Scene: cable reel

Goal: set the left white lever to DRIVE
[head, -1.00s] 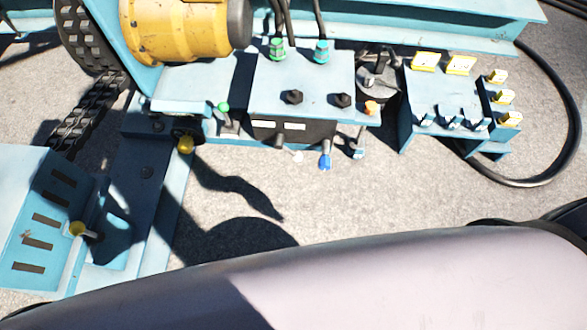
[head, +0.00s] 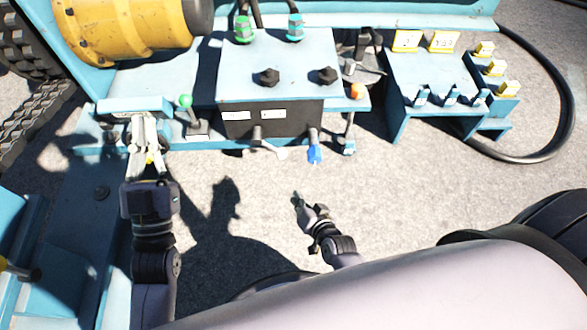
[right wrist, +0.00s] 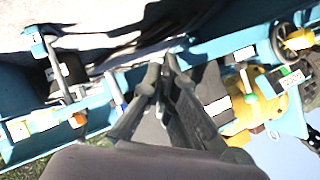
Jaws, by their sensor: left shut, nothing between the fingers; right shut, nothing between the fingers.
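The white lever (head: 270,149) sticks out from the lower front of the black-fronted control box (head: 309,121), its pale tip pointing right and down. A blue-tipped lever (head: 315,152) is to its right. My left gripper (head: 146,122) is shut and empty, well left of the white lever, in front of the blue bracket and by a small yellow knob (head: 150,157) that it partly hides. My right gripper (head: 297,198) is shut and empty, below and slightly right of the white lever, apart from it. Its closed fingers (right wrist: 166,75) fill the middle of the right wrist view. Lever markings are unreadable.
A green-knobbed lever (head: 186,101) stands between my left gripper and the box. An orange-knobbed lever (head: 357,92) stands right of the blue one. Further right is a panel with yellow labels and several switches. Open gravel (head: 420,190) lies in front of the machine.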

